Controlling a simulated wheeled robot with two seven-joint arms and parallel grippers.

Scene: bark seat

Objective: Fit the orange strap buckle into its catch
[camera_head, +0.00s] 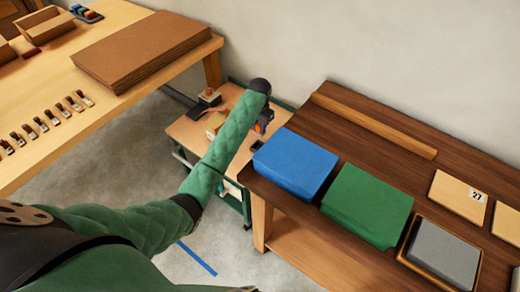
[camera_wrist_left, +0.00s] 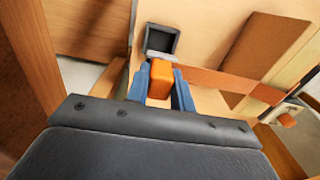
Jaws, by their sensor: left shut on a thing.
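My left gripper (camera_wrist_left: 160,90) has blue fingers shut on the orange buckle (camera_wrist_left: 160,78). A grey metal tongue (camera_wrist_left: 158,55) sticks out of the buckle's far end. It points at a dark square frame (camera_wrist_left: 161,40), which looks like the catch, on the pale wooden surface. The tongue overlaps the near edge of the frame in the left wrist view; I cannot tell whether it is inside. An orange-brown strap (camera_wrist_left: 225,82) runs right from beside the buckle. In the head view my left gripper (camera_head: 263,122) hangs over the small bench, and the arm hides part of it. My right gripper is out of view.
The small green-framed bench (camera_head: 185,132) stands between a long wooden table (camera_head: 110,18) and a dark wooden bench (camera_head: 335,115). The dark bench bears a blue pad (camera_head: 295,160), a green pad (camera_head: 366,203) and a grey pad (camera_head: 444,253). Brown sheets (camera_head: 145,45) lie on the table.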

